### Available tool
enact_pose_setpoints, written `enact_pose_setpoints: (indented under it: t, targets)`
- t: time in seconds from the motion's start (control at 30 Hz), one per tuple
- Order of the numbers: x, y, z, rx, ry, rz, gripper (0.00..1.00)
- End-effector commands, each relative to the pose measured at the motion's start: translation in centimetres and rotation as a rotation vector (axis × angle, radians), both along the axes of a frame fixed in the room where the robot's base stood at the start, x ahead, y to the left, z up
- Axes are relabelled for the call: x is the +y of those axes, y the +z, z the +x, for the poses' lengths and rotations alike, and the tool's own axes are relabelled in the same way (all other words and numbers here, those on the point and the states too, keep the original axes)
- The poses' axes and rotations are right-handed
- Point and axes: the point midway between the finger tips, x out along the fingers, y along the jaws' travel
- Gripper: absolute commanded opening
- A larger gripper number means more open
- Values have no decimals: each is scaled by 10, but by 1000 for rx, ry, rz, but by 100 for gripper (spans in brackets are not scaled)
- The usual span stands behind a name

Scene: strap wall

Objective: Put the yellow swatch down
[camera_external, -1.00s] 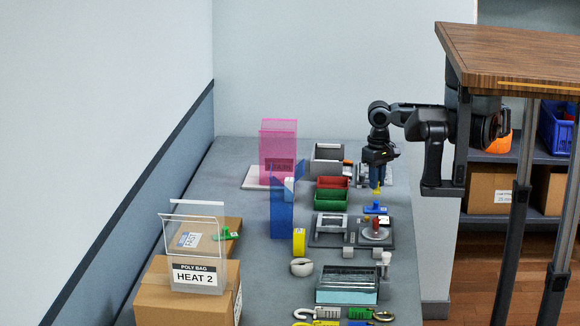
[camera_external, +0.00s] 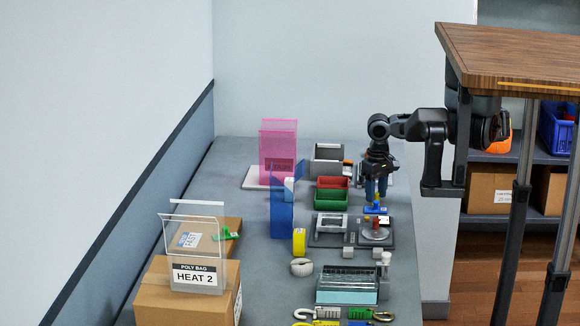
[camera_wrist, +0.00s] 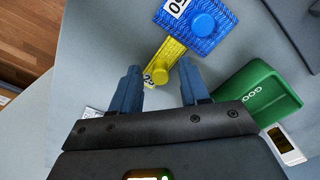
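The yellow swatch (camera_wrist: 168,60), with a round knob and a white label, shows in the wrist view just beyond and between my fingertips. Its far end meets the edge of the blue swatch (camera_wrist: 198,27); I cannot tell whether it overlaps it or is fully flat on the grey bench. My gripper (camera_wrist: 160,80) is open, with a gap on each side of the yellow swatch. In the external view my gripper (camera_external: 376,198) points down, low over the bench behind the blue swatch (camera_external: 376,210), and the yellow swatch is mostly hidden there.
The green bin (camera_wrist: 255,97) is close to my right finger. The red bin (camera_external: 331,182) stands behind it. A dark board with a round plate (camera_external: 375,235) is in front of the blue swatch. A blue stand (camera_external: 282,212) and pink clear box (camera_external: 278,145) are farther left.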

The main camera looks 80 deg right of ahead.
Motion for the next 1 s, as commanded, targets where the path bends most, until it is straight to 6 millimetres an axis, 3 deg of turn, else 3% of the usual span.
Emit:
enact_pose_setpoints:
  t: [0.33, 0.8, 1.0]
  targets:
    - [0, 11, 0, -1, 0, -1, 45]
    - [0, 100, 0, -2, 1, -1, 45]
    - [0, 119, 0, 0, 0, 0, 45]
